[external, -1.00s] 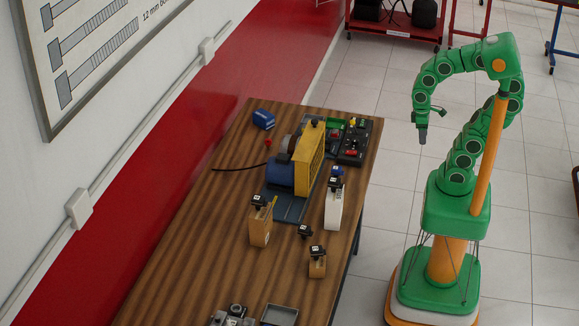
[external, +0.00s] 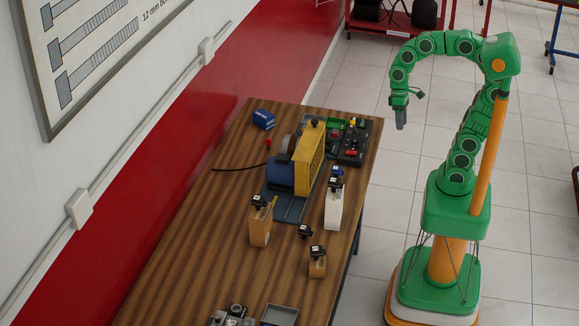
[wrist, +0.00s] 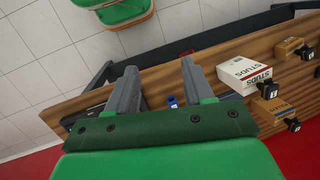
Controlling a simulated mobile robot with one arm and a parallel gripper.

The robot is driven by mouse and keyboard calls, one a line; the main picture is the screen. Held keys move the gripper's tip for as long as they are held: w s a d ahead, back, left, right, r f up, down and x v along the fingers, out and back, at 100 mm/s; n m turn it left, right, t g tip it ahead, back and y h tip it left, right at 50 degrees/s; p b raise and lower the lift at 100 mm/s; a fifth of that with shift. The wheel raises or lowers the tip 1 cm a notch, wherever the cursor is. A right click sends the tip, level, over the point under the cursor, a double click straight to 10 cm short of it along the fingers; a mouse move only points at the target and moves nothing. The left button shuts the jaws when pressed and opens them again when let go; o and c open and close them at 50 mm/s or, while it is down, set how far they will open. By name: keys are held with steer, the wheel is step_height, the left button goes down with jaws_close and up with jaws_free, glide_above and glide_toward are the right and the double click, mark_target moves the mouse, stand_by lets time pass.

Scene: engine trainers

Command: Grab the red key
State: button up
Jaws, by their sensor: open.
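No object is clearly readable as a red key. A small red piece (external: 268,142) stands on the wooden table near the blue box, and a red part (external: 351,152) sits on the black control box (external: 362,140); both are small. My gripper (external: 401,118) points down beyond the table's right edge, higher than the tabletop and apart from everything. In the wrist view my gripper (wrist: 160,72) has its two grey fingers apart with nothing held between them. A small red patch (wrist: 187,53) shows by the table edge there; I cannot tell what it is.
The wooden table (external: 190,250) carries a yellow and blue machine (external: 308,160), a blue box (external: 263,119), a white carton (external: 334,205), cardboard boxes (external: 260,225) and a grey tray (external: 280,315). A white STUDS box (wrist: 243,72) is right of my fingers.

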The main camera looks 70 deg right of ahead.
steer(key=w+a+r+m+y, duration=0.1)
steer(key=w+a+r+y, duration=0.1)
steer(key=w, duration=0.6)
steer(key=w+a+r+m+y, duration=0.2)
steer(key=w, duration=0.7)
steer(key=w+d+m+t+y, duration=0.1)
steer(key=w+d+m+y, duration=0.15)
steer(key=w, duration=0.65)
steer(key=w+d+m+t+y, duration=0.15)
steer(key=w+d, duration=0.25)
steer(key=w, duration=0.5)
steer(key=w+d+m+t+y, duration=0.1)
steer(key=w+d+t+y, duration=0.15)
steer(key=w, duration=0.65)
steer(key=w+d+f+m+t, duration=0.1)
steer(key=w+d+f+m, duration=0.1)
steer(key=w+d+f, duration=0.4)
steer(key=w+d+f+m+t, duration=0.15)
steer(key=w+d, duration=0.25)
steer(key=d, duration=0.4)
glide_toward(269, 145)
steer(key=shift+d+r+m, duration=0.35)
steer(key=shift+d+r, duration=0.05)
steer(key=shift+r, duration=0.4)
steer(key=shift+w+a+f+g, duration=0.1)
steer(key=shift+a+f+g, duration=0.05)
steer(key=shift+f+g, duration=0.1)
steer(key=shift+x, duration=3.7)
steer(key=shift+f, duration=0.1)
steer(key=c, duration=0.7)
